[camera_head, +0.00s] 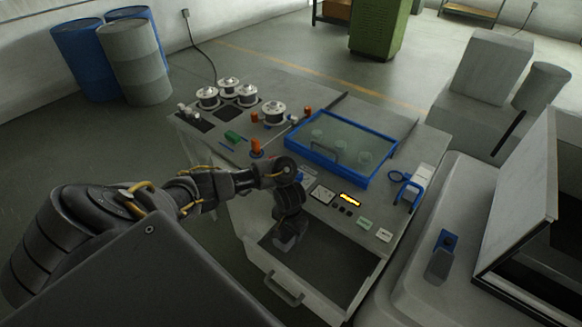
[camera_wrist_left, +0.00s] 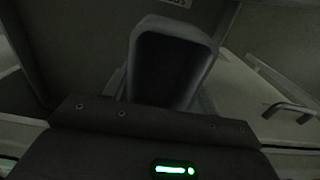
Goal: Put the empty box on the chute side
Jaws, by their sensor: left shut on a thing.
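My left gripper (camera_head: 288,232) reaches down into the open drawer (camera_head: 335,262) at the front of the pale machine. It is shut on a small grey box (camera_head: 284,243), which shows as a grey block below the fingers. In the left wrist view, the box (camera_wrist_left: 172,68) has a pale rounded rim and a dark inside; I see nothing in it. The fingertips are hidden there by the dark gripper body. I cannot tell whether the box touches the drawer floor. No marked chute side can be made out. My right gripper is not in view.
The drawer handle (camera_head: 284,290) juts out in front. On the machine top stand a blue-framed tank (camera_head: 340,148), several spools (camera_head: 247,95) and a control panel (camera_head: 348,200). A grey cabinet with a raised lid (camera_head: 520,200) stands at right. Barrels (camera_head: 135,62) stand far left.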

